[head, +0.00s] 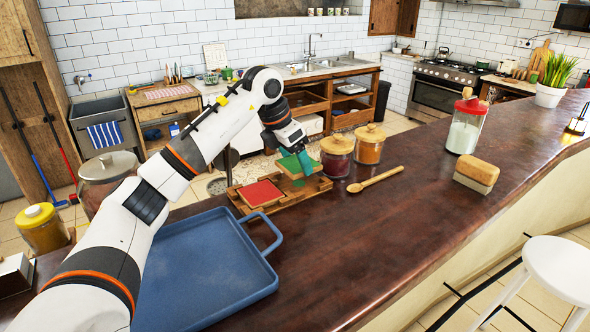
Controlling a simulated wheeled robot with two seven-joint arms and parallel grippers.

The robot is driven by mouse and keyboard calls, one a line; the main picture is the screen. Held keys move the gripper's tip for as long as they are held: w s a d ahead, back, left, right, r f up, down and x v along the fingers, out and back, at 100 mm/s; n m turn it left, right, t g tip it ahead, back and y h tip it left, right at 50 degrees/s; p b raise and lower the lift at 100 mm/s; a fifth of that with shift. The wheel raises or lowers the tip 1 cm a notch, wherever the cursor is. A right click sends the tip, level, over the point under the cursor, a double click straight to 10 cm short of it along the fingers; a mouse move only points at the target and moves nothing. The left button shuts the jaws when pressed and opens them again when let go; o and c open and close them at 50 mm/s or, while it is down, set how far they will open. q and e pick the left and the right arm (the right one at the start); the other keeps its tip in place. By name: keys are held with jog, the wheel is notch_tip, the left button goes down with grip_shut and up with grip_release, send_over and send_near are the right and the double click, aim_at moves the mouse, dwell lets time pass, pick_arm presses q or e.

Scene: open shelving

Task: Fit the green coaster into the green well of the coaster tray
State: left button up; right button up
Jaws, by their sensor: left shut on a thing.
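The wooden coaster tray (288,199) lies on the dark counter, beyond the blue tray. A red coaster (260,194) sits in its left part. My left gripper (297,163) is over the right part of the coaster tray, fingers pointing down, shut on the green coaster (288,165). The green coaster looks tilted and just above the tray; I cannot tell whether it touches it. My right gripper is not in view.
Two lidded jars, one dark red (336,158) and one orange (369,146), stand close right of the coaster tray. A wooden spoon (375,180) lies nearby. A blue tray (205,275) fills the near left. The counter's middle is clear.

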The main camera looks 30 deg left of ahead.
aim_at(291, 165)
pick_arm(q)
notch_tip(291, 165, down, 3)
jog(key=shift+s+d+f+p, duration=0.1)
jog(key=shift+d+f+p, duration=0.1)
jog(key=shift+p, duration=0.35)
jog(key=shift+a+f, duration=0.1)
jog(key=shift+f, duration=0.25)
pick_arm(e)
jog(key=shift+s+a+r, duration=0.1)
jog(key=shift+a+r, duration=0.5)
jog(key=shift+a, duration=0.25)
pick_arm(q)
jog(key=shift+f, duration=0.15)
jog(key=o, duration=1)
jog(key=shift+c, duration=0.2)
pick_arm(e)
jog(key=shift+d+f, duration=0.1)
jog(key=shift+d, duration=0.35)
